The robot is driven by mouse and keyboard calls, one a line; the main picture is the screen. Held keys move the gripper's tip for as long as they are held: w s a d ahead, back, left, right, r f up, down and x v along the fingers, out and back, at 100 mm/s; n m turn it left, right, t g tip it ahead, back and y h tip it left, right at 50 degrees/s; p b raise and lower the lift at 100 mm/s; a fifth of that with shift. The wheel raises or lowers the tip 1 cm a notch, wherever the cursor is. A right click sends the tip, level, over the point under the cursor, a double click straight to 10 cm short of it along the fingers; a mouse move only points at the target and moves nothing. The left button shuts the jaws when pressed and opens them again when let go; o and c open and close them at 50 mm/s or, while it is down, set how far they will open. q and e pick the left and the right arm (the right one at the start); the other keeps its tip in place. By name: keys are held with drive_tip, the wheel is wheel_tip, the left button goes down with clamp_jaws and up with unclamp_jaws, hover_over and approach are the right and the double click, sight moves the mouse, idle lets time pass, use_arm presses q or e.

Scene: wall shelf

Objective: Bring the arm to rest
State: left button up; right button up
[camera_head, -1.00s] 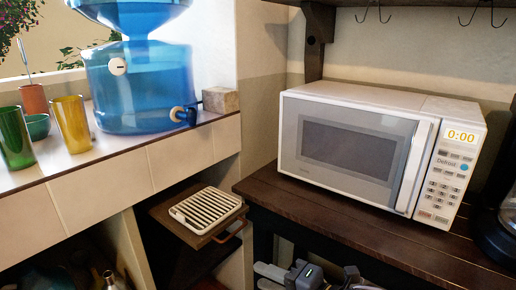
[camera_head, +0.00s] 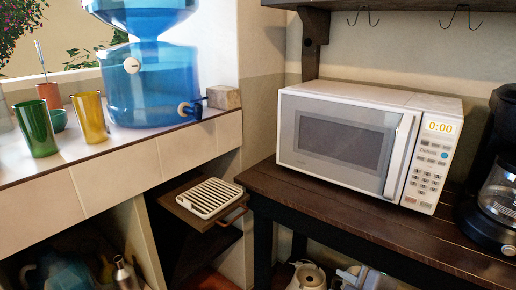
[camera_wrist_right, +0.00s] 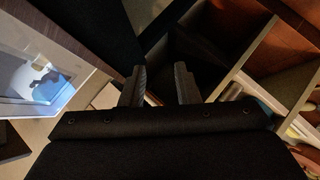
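My right gripper (camera_wrist_right: 160,86) shows in the right wrist view with its two dark fingers apart. Nothing is held between them; dark shelf space lies behind. In the head view only a small grey-white part, which looks like my arm, shows at the bottom edge below the counter; no fingers can be made out there. My left gripper is not seen.
A white microwave (camera_head: 345,145) stands closed on the dark wooden counter (camera_head: 330,205), with a coffee maker (camera_head: 497,200) to its right. A blue water dispenser (camera_head: 150,85), a green cup (camera_head: 36,128) and a yellow cup (camera_head: 90,118) stand on the left ledge. A slatted rack (camera_head: 210,197) sits lower.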

drive_tip(key=s+d+f+m+g, duration=0.2)
drive_tip(key=s+m+g, duration=0.1)
drive_tip(key=s+m, duration=0.45)
drive_tip(key=s+d+f+m+g, duration=0.2)
drive_tip(key=s+d+m, duration=0.1)
drive_tip(key=s+m, duration=0.45)
wheel_tip(320, 180, up, 22)
drive_tip(key=a+m+p, duration=0.1)
drive_tip(key=p, duration=2.1)
drive_tip(key=shift+s+g+p, duration=0.2)
drive_tip(key=shift+g+p, duration=0.15)
drive_tip(key=shift+g, duration=0.05)
